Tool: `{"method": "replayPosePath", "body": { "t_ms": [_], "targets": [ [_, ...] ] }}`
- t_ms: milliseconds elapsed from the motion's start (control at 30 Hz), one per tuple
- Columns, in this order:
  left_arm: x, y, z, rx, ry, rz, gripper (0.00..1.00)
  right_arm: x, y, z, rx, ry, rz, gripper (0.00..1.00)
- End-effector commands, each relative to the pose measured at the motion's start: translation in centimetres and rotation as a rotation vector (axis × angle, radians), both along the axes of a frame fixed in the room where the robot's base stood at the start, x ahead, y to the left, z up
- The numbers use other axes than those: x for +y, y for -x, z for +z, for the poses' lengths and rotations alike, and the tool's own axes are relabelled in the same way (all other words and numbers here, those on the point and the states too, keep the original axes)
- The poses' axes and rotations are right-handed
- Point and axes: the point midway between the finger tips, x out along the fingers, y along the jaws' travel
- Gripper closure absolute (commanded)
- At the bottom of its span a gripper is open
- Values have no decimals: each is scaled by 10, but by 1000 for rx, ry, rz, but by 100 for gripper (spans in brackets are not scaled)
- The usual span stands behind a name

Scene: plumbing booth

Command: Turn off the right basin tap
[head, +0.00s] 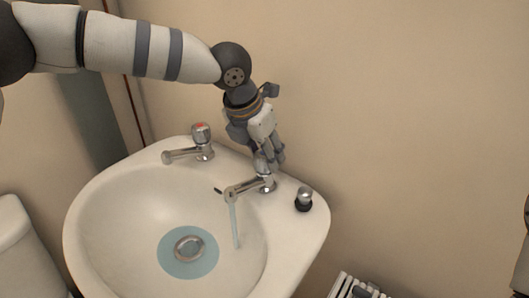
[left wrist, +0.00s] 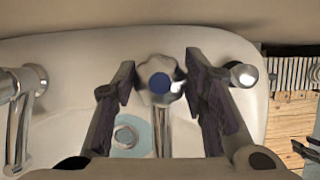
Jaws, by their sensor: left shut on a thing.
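The right basin tap (head: 250,187) is a chrome tap at the basin's back right. A thin stream of water (head: 235,225) runs from its spout into the basin. Its round chrome handle with a blue cap (left wrist: 161,83) shows in the left wrist view. My left gripper (head: 268,163) comes down on the tap from above and is shut on the handle, with one finger on each side. In the head view the fingers hide most of the handle.
The left tap (head: 200,140) with a red mark stands on the white basin (head: 90,190). Some water lies around the drain (head: 189,249). A small chrome and black piece (head: 304,199) sits on the rim right of the tap. A slatted radiator (head: 355,288) is low at right.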

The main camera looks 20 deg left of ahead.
Motion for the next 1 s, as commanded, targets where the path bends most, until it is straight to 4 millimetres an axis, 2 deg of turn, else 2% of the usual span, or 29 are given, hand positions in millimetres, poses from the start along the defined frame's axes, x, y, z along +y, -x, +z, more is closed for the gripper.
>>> {"method": "replayPosePath", "body": {
  "t_ms": [1000],
  "targets": [
    [0, -1, -5, 6, 5, -954, 88, 0, 43, -41, 153, 0, 1, 60]
  ]
}}
